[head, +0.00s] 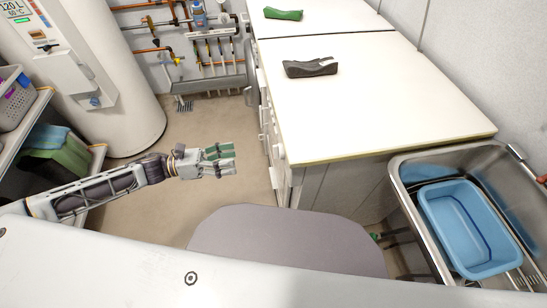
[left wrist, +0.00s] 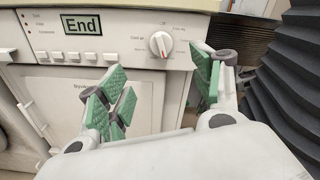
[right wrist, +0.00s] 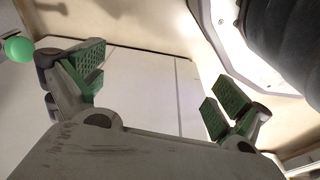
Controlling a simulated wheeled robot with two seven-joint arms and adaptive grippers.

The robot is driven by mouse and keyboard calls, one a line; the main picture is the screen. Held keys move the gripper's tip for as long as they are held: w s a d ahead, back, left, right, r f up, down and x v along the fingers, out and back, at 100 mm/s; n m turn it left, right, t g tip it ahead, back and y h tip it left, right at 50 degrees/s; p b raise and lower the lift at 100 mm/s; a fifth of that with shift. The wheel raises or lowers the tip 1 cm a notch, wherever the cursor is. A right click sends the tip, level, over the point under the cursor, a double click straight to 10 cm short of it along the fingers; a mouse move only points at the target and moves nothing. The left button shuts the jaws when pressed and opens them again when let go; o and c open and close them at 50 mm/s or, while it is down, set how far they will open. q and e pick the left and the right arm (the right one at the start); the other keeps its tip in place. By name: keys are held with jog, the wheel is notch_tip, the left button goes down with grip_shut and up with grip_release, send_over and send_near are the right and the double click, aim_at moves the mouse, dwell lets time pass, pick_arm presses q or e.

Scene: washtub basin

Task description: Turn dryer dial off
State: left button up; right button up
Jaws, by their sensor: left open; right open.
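The dryer dial (left wrist: 160,44) is a round white knob with a red mark, on the white control panel in the left wrist view. Printed labels circle it, too small to read surely. An "End" display (left wrist: 82,25) is left of it. My left gripper (left wrist: 160,95) is open and empty, its green-padded fingers spread below and to either side of the dial, apart from it. In the head view my left gripper (head: 219,160) is left of the white machines (head: 380,105), whose fronts are mostly hidden. My right gripper (right wrist: 158,85) is open and empty in the right wrist view.
A dark object (head: 310,68) and a green one (head: 283,14) lie on the machine tops. A metal sink (head: 410,172) with a blue basin (head: 468,228) is at right. A white tank (head: 110,90) stands left. The floor (head: 215,120) between is clear.

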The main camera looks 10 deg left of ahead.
pick_arm(q)
jog(key=shift+s, duration=0.1)
jog(key=shift+d, duration=0.2)
pick_arm(e)
jog(key=shift+r, duration=0.1)
pick_arm(q)
send_near(278, 151)
jog(key=shift+x, duration=1.8)
jog(key=shift+w+f+b+x, duration=0.1)
jog(key=shift+f+b+x, duration=0.1)
jog(key=shift+x, duration=1.05)
jog(key=shift+w+f+b+x, duration=0.1)
jog(key=shift+b+x, duration=0.1)
jog(key=shift+x, duration=1.05)
pick_arm(e)
jog(key=shift+w+a+r, duration=0.15)
jog(key=shift+a+r, duration=0.05)
jog(key=shift+r, duration=0.4)
jog(key=shift+w+a+r, duration=0.1)
jog(key=shift+a+r, duration=0.1)
jog(key=shift+r, duration=0.4)
pick_arm(q)
jog(key=shift+a, duration=0.1)
jog(key=c, duration=1.1)
jog(key=shift+o, duration=0.2)
